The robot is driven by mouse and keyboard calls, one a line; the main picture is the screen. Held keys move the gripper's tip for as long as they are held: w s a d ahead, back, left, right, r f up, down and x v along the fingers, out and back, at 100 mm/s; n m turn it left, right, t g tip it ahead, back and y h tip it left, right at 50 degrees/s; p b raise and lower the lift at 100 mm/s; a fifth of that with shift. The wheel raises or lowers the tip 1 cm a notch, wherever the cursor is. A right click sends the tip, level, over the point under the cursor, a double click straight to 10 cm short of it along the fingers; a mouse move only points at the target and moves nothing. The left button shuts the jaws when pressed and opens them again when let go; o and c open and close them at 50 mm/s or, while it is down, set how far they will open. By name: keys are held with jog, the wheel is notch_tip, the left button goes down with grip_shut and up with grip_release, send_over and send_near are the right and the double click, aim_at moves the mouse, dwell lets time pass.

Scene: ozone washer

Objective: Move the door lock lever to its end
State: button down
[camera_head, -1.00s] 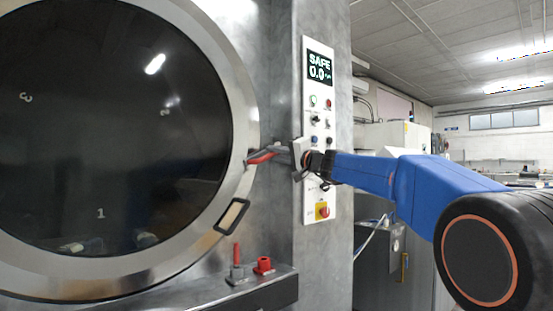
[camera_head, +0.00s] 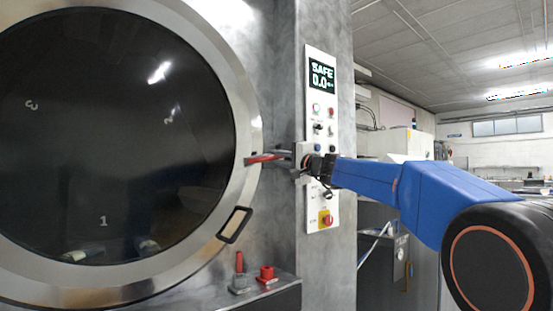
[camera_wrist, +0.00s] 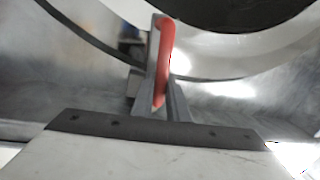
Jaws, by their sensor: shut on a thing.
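The door lock lever (camera_head: 263,158) has a red handle at the right rim of the round door (camera_head: 246,110). The door is closed, with dark glass. My gripper (camera_head: 281,155) reaches in from the right and is shut on the lever. In the wrist view the red lever (camera_wrist: 165,45) runs between the two grey fingers of my gripper (camera_wrist: 162,100). The lever looks nearly level in the head view. Its pivot is hidden.
A control panel (camera_head: 320,210) with a lit display reading SAFE 0.0 (camera_head: 322,76) stands right behind my gripper. A dark-framed door handle (camera_head: 235,225) is below the lever. A small red lever (camera_head: 239,262) and a red block (camera_head: 266,274) sit on a ledge lower down.

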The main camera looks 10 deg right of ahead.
jog(key=c, duration=1.7)
grip_release()
jog(key=shift+c, duration=0.2)
jog(key=shift+d, duration=0.1)
jog(key=v, duration=1.7)
jog(key=shift+s, duration=0.2)
